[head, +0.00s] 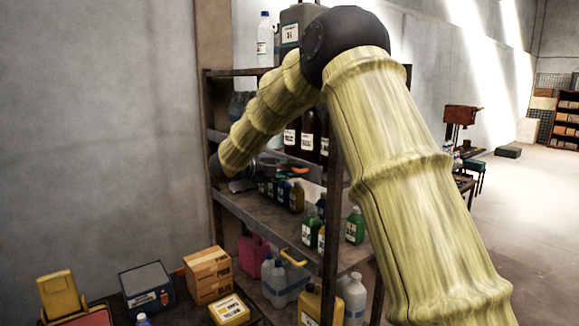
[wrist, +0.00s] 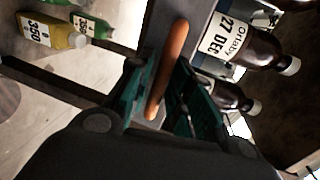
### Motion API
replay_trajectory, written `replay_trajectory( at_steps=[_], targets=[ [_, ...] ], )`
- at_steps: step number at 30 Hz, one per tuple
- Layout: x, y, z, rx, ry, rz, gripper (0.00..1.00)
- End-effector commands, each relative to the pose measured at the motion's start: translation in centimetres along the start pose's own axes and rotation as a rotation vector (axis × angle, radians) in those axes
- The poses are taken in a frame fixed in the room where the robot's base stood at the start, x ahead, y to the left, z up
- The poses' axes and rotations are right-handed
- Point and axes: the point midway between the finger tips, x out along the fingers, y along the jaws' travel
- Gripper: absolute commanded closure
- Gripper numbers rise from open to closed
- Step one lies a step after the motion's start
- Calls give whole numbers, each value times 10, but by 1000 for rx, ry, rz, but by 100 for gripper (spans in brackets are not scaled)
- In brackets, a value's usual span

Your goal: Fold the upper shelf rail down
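The upper shelf rail (wrist: 172,30) shows in the wrist view as a grey bar with an orange grip (wrist: 168,70). In the head view the orange grip (head: 300,171) is a small patch at the upper shelf level, largely hidden by my arm and gripper. My gripper (wrist: 159,76) has its two green-padded fingers apart, one on each side of the orange grip. A gap shows beside the grip, and I cannot tell if either finger touches it. In the head view my gripper (head: 266,170) reaches in at the shelf's front, partly covered.
Brown labelled bottles (wrist: 242,42) stand close to the right finger. Green and yellow bottles (wrist: 62,33) are at the left. The metal shelf (head: 265,212) holds several bottles, with a yellow handle (head: 294,258) lower down. Boxes (head: 207,270) stand at the lower left.

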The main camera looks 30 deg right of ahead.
Motion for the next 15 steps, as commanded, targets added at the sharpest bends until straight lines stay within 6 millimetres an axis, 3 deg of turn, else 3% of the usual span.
replay_trajectory(
  at_steps=[7, 11, 15],
  targets=[
    [1, 0, 0, 0, 0, 0, 79],
    [0, 0, 0, 0, 0, 0, 100],
    [0, 0, 0, 0, 0, -1, 100]
  ],
)
